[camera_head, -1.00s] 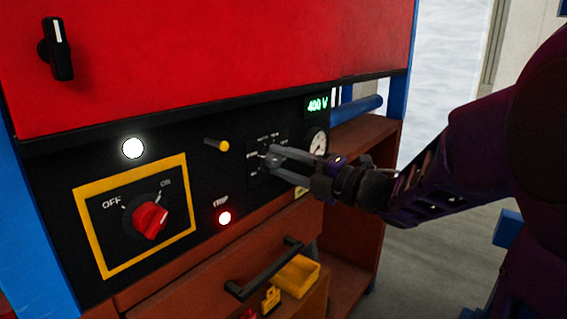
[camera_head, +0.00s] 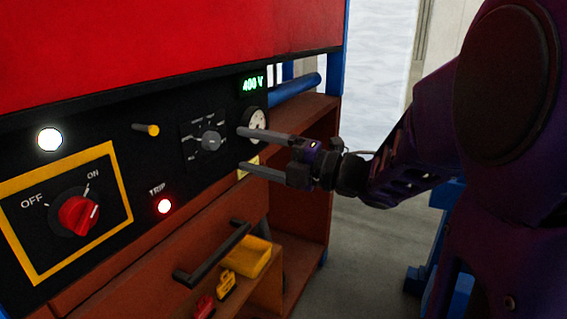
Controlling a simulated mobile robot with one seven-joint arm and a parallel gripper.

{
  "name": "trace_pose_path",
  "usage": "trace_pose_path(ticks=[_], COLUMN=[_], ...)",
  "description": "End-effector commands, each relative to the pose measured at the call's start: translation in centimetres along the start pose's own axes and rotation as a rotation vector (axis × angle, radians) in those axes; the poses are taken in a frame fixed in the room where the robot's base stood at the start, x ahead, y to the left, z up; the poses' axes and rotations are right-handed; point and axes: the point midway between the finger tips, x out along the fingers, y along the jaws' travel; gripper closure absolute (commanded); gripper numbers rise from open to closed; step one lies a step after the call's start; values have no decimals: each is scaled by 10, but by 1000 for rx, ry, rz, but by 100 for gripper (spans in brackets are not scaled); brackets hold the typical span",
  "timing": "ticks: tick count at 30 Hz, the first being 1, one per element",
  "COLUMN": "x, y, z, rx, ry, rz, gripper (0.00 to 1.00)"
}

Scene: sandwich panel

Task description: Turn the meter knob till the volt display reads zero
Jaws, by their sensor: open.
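The meter knob (camera_head: 211,141) is a small grey knob on a dark selector plate (camera_head: 190,153) with small white markings, too small to read. The volt display (camera_head: 252,83) above and right of it reads 400 V in green. My gripper (camera_head: 241,148) is open and empty, to the right of the knob and apart from it. Its two grey fingers point left, one above the other, the upper one in front of the lower part of the round dial gauge (camera_head: 256,121).
A red rotary switch (camera_head: 79,215) marked OFF and ON sits in a yellow frame at the left. A red TRIP lamp (camera_head: 164,206), a white lamp (camera_head: 49,139) and a yellow peg (camera_head: 147,129) are on the panel. A drawer handle (camera_head: 212,253) juts out below.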

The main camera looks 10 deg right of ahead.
Motion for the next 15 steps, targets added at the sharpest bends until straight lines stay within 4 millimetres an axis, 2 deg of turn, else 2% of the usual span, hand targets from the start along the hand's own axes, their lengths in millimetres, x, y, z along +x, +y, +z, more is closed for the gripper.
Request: trace_pose_path(ticks=[3, 9, 15], x=[-31, -75, -100], y=[0, 0, 0], z=[1, 1, 1], rx=[-1, 0, 0], ry=[-6, -5, -2], rz=[0, 0, 0], gripper=[24, 24, 24])
